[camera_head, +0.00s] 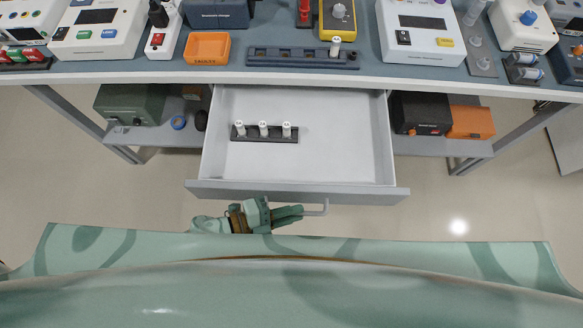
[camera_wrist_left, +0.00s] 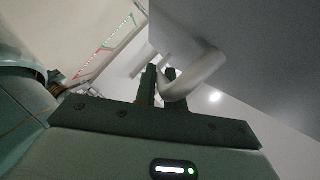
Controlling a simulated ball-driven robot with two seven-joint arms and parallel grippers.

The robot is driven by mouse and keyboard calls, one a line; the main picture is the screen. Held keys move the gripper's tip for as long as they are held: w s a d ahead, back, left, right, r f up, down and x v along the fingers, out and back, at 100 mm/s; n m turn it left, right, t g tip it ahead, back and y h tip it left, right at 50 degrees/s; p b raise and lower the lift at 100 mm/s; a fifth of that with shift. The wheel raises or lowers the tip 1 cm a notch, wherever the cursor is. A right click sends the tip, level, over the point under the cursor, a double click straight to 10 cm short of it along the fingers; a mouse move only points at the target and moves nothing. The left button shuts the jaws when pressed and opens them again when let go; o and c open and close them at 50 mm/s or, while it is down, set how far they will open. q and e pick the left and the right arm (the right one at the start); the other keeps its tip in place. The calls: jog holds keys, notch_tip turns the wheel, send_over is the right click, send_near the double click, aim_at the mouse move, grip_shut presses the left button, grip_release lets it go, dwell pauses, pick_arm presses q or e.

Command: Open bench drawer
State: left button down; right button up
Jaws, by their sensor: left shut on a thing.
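The bench drawer (camera_head: 345,150) is pulled out toward me from under the bench, and its inside shows. Its front panel (camera_head: 365,194) is grey and carries a light bar handle (camera_head: 318,208). My left gripper (camera_head: 297,211) is at the handle in front of the panel, shut on it. In the left wrist view the dark fingers (camera_wrist_left: 162,88) are at the curved end of the handle (camera_wrist_left: 196,76). A dark rack (camera_head: 265,137) with three white-topped cylinders lies in the drawer at the left. My right gripper is not in view.
The blue-grey bench top (camera_head: 300,70) holds several devices, an orange tray (camera_head: 207,48) and a long dark rack (camera_head: 290,57). A lower shelf holds a green box (camera_head: 130,103) at left, and a black box (camera_head: 420,112) and orange box (camera_head: 472,122) at right. Bare floor shows either side of the drawer.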

pick_arm(q)
jog(key=shift+s, duration=0.35)
jog(key=c, duration=1.5)
grip_release()
jog(key=p+v, duration=0.2)
jog(key=v, duration=1.4)
jog(key=shift+s+a, duration=0.15)
jog(key=shift+a, duration=0.05)
